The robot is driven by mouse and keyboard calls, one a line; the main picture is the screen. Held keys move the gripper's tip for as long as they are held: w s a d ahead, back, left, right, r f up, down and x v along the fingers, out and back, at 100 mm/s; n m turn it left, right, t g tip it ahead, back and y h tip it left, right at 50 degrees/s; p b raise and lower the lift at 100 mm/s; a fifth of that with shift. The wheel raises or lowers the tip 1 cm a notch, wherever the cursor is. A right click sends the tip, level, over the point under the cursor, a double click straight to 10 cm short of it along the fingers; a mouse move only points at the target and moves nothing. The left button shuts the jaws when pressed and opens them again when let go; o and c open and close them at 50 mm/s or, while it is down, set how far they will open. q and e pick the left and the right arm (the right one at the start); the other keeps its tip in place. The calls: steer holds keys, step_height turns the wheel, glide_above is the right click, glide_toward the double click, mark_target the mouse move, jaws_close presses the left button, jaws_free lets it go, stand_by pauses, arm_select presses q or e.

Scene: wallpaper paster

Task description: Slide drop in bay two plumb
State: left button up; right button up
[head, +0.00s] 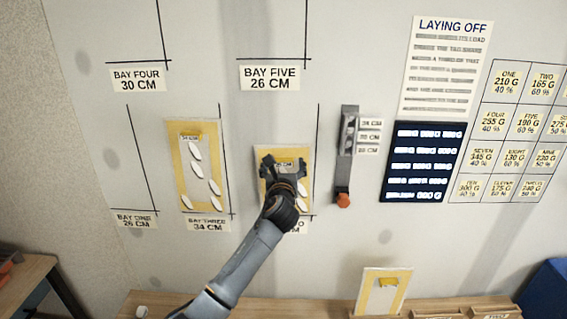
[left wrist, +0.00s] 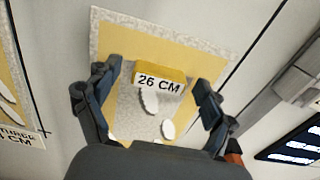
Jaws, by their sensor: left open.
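The drop in bay two is a yellow and pale speckled panel (head: 306,154) on the wall, with white leaf shapes. It also shows in the left wrist view (left wrist: 190,50), with a yellow tab (left wrist: 172,74) marked 26 CM. My left gripper (head: 283,166) is in front of the panel and hides much of it. Its open fingers (left wrist: 157,80) stand either side of the tab, with gaps; whether they touch the panel I cannot tell. The bay label below is mostly hidden by my arm. The panel's exact tilt against the line on its right is unclear. My right gripper is out of view.
A similar panel (head: 177,165) hangs in bay three to the left. A dark grey device with an orange end (head: 344,201) is on the wall to the right. Another panel (head: 370,293) stands at the bench (head: 240,303) below. Bays four and five are bare.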

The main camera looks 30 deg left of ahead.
arm_select(q)
steer(key=shift+w+a, duration=0.1)
steer(key=shift+r, duration=0.1)
steer(key=c, duration=1.3)
steer(key=shift+w+d+m+p, duration=0.1)
steer(key=shift+d+m+p, duration=0.15)
steer(key=shift+p, duration=0.3)
